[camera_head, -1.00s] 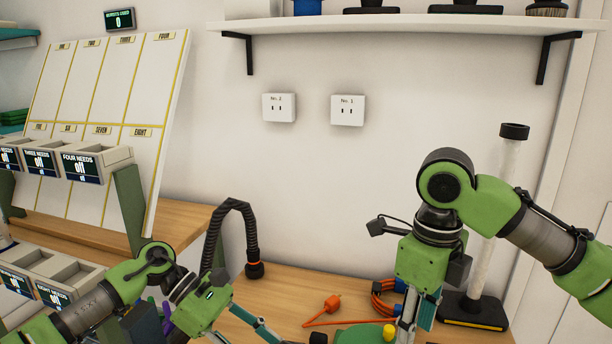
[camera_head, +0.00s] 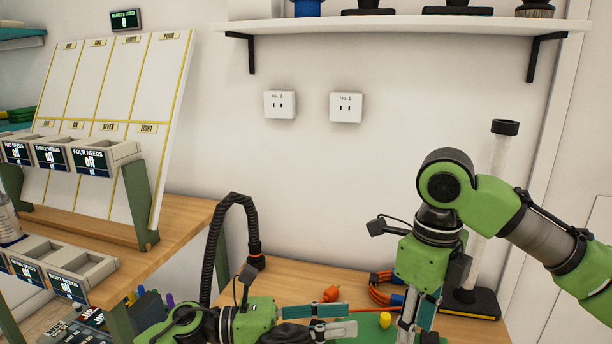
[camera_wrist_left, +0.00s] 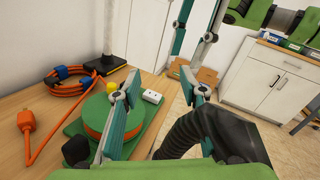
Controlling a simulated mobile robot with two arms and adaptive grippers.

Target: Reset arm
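My left gripper (camera_head: 350,319) is low at the bottom centre of the head view, its teal fingers pointing right. In the left wrist view the fingers of this left gripper (camera_wrist_left: 161,90) are apart with nothing between them. A green and orange reel (camera_wrist_left: 95,117) shows beyond and beside the fingers. My right gripper (camera_head: 414,322) points down over the table, and its tips are partly cut off. Its two fingers show apart and empty in the left wrist view.
A black hose (camera_head: 208,255) arches up close to my left arm. An orange plug (camera_head: 331,293) and coiled orange cord (camera_head: 384,292) lie on the wooden table (camera_head: 290,284). A pale post on a dark base (camera_head: 470,305) stands behind my right arm. Wall outlets (camera_head: 346,107) are above.

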